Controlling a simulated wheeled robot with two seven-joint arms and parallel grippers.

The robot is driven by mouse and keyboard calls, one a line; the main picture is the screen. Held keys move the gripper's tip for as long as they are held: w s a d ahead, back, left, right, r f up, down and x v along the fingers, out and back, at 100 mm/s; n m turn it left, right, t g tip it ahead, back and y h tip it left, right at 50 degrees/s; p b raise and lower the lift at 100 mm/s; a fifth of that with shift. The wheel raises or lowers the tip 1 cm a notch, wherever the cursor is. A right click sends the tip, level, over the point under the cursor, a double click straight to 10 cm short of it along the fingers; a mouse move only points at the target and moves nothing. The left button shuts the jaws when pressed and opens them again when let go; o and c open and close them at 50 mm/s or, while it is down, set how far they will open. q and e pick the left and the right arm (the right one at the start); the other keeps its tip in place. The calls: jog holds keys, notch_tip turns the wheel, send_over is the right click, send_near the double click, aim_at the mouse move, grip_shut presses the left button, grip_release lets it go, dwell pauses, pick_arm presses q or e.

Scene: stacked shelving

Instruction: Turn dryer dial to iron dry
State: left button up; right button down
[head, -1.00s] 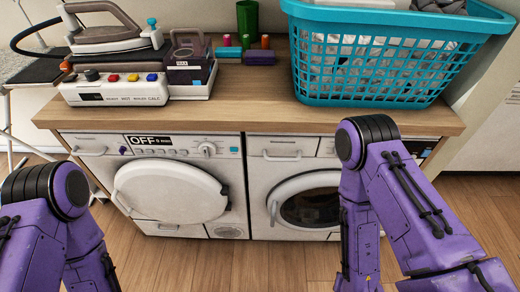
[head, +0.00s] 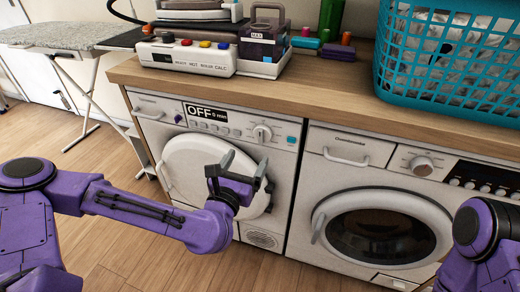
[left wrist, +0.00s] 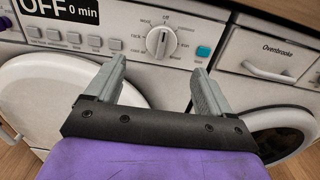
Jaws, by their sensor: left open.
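The dryer (head: 200,165) is the white machine on the left with a solid round door. Its display (head: 207,113) reads "OFF 0 min". The white dial (head: 262,133) sits right of the display; it also shows in the left wrist view (left wrist: 161,42), its pointer mark near upright. My left gripper (head: 245,163) is open and empty in front of the dryer door, below the dial and apart from it. In the left wrist view its two fingers (left wrist: 158,80) point toward the panel, with the dial between and beyond them. The small label words are too small to read surely.
A washing machine (head: 345,187) with a glass door stands right of the dryer. The wooden counter (head: 330,92) above carries a steam iron station (head: 185,55) and a blue laundry basket (head: 440,60). An ironing board (head: 70,36) stands at the left. Open floor lies in front.

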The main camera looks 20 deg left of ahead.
aim_at(260, 139)
pick_arm(q)
jog(key=w, duration=0.9)
jog(key=shift+w+d, duration=0.25)
jog(key=shift+w, duration=0.1)
jog(key=shift+f, duration=0.1)
jog(key=c, duration=1)
pick_arm(e)
jog(key=shift+f, duration=0.65)
